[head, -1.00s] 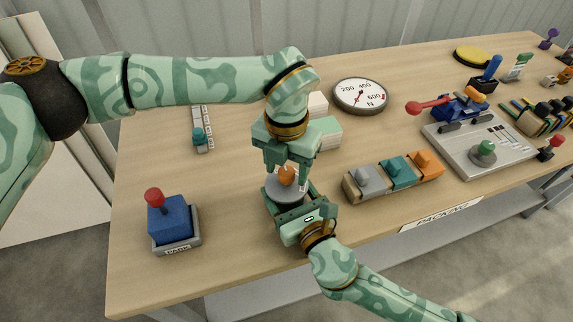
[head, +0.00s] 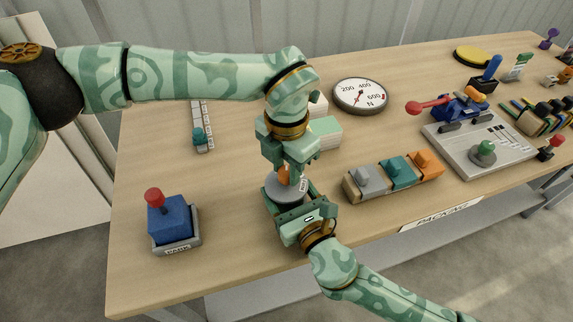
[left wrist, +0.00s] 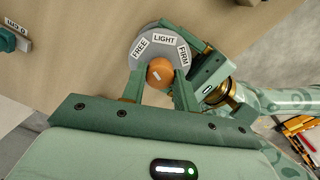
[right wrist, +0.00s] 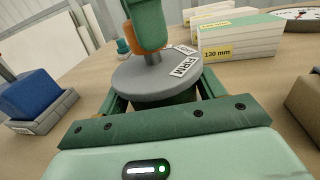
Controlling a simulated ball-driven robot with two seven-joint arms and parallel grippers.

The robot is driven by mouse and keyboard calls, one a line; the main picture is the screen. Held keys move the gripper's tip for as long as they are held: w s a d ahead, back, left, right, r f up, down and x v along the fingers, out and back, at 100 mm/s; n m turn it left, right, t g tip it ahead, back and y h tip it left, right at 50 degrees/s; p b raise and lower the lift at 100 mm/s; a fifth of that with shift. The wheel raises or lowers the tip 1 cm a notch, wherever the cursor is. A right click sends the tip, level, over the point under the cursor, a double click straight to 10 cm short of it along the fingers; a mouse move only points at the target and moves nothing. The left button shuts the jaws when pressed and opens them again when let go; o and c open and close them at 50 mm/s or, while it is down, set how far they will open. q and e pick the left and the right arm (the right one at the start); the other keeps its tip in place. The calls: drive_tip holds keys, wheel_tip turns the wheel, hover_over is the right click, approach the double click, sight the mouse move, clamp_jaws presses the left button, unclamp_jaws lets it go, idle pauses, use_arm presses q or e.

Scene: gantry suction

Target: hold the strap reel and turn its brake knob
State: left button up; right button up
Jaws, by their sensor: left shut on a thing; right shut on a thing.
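The strap reel shows in the head view as a grey disc (head: 280,192) near the table's front edge. Its orange brake knob (head: 284,175) stands on top, partly hidden by my left gripper (head: 286,170), which comes from above and is shut on it. In the left wrist view the knob (left wrist: 160,71) sits between the two fingers, beside the labels FREE, LIGHT and FIRM on the disc (left wrist: 148,54). Which label the knob points to is unclear. My right gripper (right wrist: 160,100) is shut around the reel (right wrist: 153,78) from the front, one finger on each side.
A blue box with a red-knobbed lever (head: 170,220) stands to the left. Grey, teal and orange blocks (head: 395,175) stand to the right. White and green blocks (head: 322,133) and a round gauge (head: 360,96) are behind.

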sight(286, 170)
use_arm(q)
drive_tip(key=m, duration=0.4)
drive_tip(key=shift+m, duration=0.4)
drive_tip(key=m, duration=1)
drive_tip(key=shift+w+a+m, duration=0.1)
drive_tip(key=shift+m, duration=0.3)
drive_tip(key=m, duration=0.4)
drive_tip(key=shift+m, duration=0.3)
drive_tip(key=o, duration=1)
wheel_tip(286, 170, up, 12)
drive_tip(key=shift+r, duration=0.1)
